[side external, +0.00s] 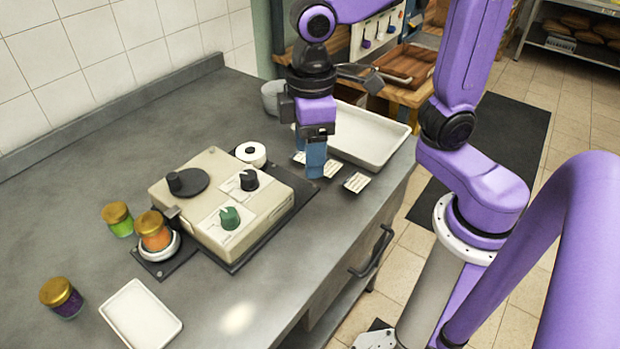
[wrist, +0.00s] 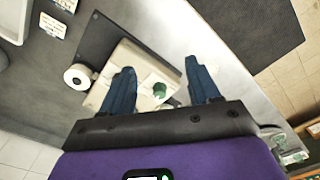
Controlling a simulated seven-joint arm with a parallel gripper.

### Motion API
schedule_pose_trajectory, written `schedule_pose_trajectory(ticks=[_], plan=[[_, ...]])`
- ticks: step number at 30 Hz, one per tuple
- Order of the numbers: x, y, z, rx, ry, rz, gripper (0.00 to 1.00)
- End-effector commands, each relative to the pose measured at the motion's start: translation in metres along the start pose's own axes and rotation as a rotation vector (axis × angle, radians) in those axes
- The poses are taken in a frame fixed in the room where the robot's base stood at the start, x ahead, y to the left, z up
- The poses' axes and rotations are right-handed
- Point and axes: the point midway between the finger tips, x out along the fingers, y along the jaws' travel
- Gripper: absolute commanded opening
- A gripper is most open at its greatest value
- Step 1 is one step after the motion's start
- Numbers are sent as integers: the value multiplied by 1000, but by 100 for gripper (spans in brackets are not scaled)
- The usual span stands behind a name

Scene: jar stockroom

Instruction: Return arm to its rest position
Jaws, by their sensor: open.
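My gripper (side external: 315,158) has blue fingers and hangs above the counter, to the right of the beige machine (side external: 190,205) in the side view. In the wrist view my gripper (wrist: 160,88) has its two fingers spread apart with nothing held between them. The machine shows beyond the fingers (wrist: 140,62), with its green knob between them. My purple arm comes in from the right side of the side view.
An orange jar (side external: 153,235) stands on the machine's front-left holder. A green jar (side external: 120,225) and a purple jar (side external: 66,303) stand to its left. A small white tray (side external: 141,315) lies in front. A large tray (side external: 370,140), label cards (side external: 356,182) and a white roll (side external: 250,152) are nearby.

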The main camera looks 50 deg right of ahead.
Motion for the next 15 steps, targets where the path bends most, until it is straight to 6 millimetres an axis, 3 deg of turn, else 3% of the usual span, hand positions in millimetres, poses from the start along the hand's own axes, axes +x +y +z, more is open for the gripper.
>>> schedule_pose_trajectory(ticks=[9, 15], plan=[[22, -16, 91, -140, 7, -3, 61], [32, -23, 130, -202, 10, -5, 61]])
